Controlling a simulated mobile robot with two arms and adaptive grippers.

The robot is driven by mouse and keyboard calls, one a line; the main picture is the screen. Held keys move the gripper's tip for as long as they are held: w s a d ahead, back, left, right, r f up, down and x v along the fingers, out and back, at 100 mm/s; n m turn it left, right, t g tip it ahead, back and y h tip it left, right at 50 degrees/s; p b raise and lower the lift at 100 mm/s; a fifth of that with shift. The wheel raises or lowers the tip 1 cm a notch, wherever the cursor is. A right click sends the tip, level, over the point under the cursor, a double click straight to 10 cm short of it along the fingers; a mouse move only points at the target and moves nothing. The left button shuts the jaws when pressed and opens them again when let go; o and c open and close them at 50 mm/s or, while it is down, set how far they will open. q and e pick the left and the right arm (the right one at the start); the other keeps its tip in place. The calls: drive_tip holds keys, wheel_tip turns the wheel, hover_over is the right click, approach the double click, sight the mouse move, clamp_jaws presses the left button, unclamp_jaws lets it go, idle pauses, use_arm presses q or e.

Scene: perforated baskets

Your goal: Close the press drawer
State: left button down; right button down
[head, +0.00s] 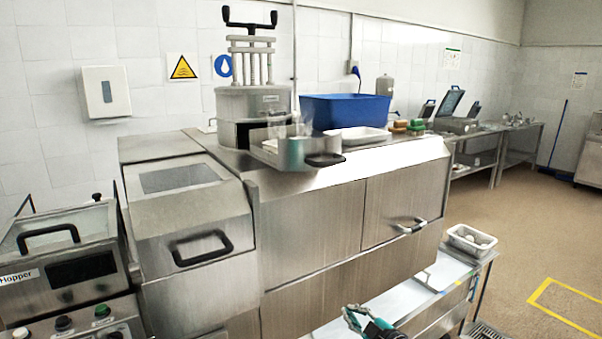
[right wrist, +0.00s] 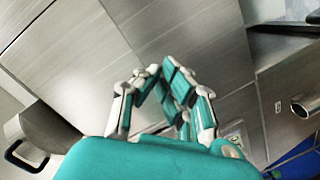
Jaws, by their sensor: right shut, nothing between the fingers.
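The press (head: 254,103) is a steel cylinder with a dark screw handle on top, standing on the steel counter. Its drawer (head: 290,152) is pulled out toward the counter's front edge, with a dark handle (head: 325,160) at its front. A clear container (head: 281,125) appears to stand in the drawer. My right gripper (head: 352,316) is low in front of the cabinet, well below the drawer and apart from it. In the right wrist view its teal and grey fingers (right wrist: 147,76) are shut and empty. My left gripper is not in view.
A blue bin (head: 345,111) and a white tray (head: 358,136) stand right of the drawer. A cabinet handle (head: 410,227) sticks out below. A lower table (head: 375,300) carries a white basket (head: 470,240). A lidded machine (head: 190,205) stands at left.

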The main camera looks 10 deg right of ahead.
sight(303, 146)
drive_tip(key=w+a+r+n+y, duration=0.1)
drive_tip(key=a+r+n+y, duration=0.15)
drive_tip(key=r, duration=0.75)
drive_tip(key=w+a+r+n+y, duration=0.15)
drive_tip(key=r+n, duration=0.25)
drive_tip(key=r, duration=0.7)
drive_tip(key=s+a+r+n+g+y, duration=0.15)
drive_tip(key=s+r+n, duration=0.3)
drive_tip(key=r, duration=0.45)
drive_tip(key=s+a+r+n+y, duration=0.1)
drive_tip(key=s+a+r+n, duration=0.15)
drive_tip(key=s+r, duration=0.45)
drive_tip(key=w+a+r+p, duration=0.1)
drive_tip(key=w+a+p, duration=0.1)
drive_tip(key=w, duration=0.5)
drive_tip(key=w+a+p, duration=0.2)
drive_tip(key=w+a, duration=0.1)
drive_tip(key=w, duration=0.4)
drive_tip(key=shift+w+r, duration=0.15)
drive_tip(key=shift+r, duration=0.2)
drive_tip(key=shift+a, duration=0.15)
